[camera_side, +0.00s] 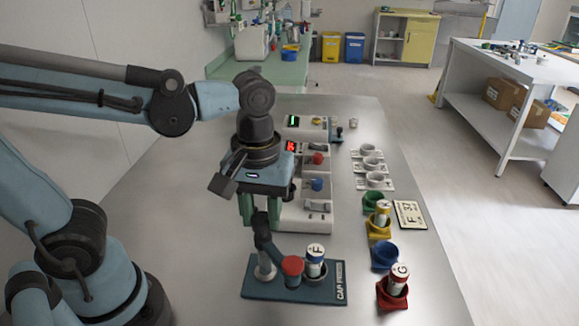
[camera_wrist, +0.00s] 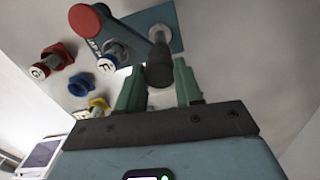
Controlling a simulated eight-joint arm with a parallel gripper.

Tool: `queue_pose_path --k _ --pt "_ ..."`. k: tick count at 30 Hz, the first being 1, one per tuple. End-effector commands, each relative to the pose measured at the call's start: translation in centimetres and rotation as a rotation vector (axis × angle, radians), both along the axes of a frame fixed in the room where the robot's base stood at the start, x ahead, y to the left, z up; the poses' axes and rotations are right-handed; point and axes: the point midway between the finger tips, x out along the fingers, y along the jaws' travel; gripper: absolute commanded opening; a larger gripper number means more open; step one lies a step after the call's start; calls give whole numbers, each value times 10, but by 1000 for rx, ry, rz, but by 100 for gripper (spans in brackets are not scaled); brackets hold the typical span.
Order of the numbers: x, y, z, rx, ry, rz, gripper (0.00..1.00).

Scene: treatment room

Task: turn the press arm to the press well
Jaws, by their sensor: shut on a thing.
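The cap press (camera_side: 325,290) is a dark blue plate with a metal post (camera_side: 265,268) and a dark press arm (camera_side: 270,246). The arm ends in a round red head (camera_side: 292,266), also in the wrist view (camera_wrist: 86,20). A white vial marked F (camera_side: 315,253) with a blue band stands upright at the press well, whose inside is hidden. The red head is beside the vial, to its left in the side view, not over it. My gripper (camera_side: 260,216) is shut around the arm's dark handle (camera_wrist: 159,74), between its green fingers.
Vial G (camera_side: 398,278) stands in a red holder (camera_side: 393,300) right of the press. Blue (camera_side: 384,256), yellow (camera_side: 378,231) and green (camera_side: 372,202) holders line up behind it. A device with knobs (camera_side: 305,215) stands close behind the press. Bare tabletop (camera_side: 190,240) lies left.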

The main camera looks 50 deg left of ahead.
Motion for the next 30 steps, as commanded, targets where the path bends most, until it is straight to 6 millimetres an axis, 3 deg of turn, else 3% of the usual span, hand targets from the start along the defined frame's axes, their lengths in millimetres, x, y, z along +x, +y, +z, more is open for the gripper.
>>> queue_pose_path --k 18,30 --pt "-1 -1 -1 -3 3 573 0" --pt "-1 -1 -1 -3 3 822 0"
